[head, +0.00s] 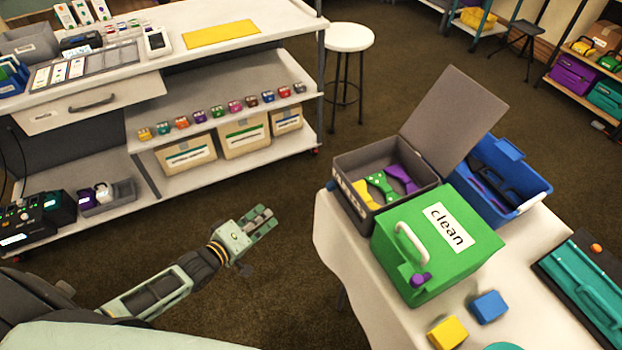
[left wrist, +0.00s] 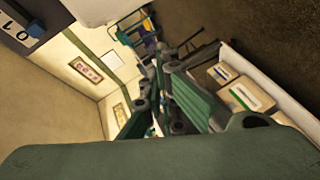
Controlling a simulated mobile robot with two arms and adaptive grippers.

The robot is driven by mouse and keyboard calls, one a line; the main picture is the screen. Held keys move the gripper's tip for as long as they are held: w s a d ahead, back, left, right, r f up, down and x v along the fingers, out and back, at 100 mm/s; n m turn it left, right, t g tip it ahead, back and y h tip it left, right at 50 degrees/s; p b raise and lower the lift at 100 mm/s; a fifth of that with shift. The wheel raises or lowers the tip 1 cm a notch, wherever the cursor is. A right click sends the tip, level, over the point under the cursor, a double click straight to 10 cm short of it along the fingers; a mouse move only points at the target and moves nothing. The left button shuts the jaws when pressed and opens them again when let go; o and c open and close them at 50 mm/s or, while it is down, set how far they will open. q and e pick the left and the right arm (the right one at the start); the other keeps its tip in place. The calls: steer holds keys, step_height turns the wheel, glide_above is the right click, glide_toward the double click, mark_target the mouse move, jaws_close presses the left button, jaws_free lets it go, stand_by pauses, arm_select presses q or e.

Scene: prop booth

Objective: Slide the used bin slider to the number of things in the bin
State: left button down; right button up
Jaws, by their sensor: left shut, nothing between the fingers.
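A grey bin (head: 347,205) with its lid raised stands on the white table at the right. Its front label is too oblique to read. Inside it I see a yellow thing (head: 366,194), a green thing (head: 381,185) and a purple thing (head: 401,178); more may be hidden. No slider can be made out for sure in the head view. My left gripper (head: 262,220) is shut and empty, over the floor between the shelf bench and the table. Its fingers show in the left wrist view (left wrist: 178,95). My right gripper is not in view.
A green box (head: 465,262) marked "clean" and a blue bin (head: 541,177) stand beside the grey bin. Yellow (head: 447,333) and blue (head: 489,306) blocks lie in front. A dark panel with a blue knob (left wrist: 36,30) shows in the left wrist view. A stool (head: 348,38) stands behind.

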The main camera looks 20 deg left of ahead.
mark_target(331, 186)
arm_select(q)
steer(key=w+d+r+n+t+h, duration=0.2)
steer(key=d+r+n+h, duration=0.15)
steer(key=r, duration=0.85)
steer(key=x, duration=1)
steer(key=shift+m, duration=0.45)
steer(key=s+d+p, duration=0.2)
steer(key=s+d, duration=0.1)
steer(key=shift+d+f, duration=0.1)
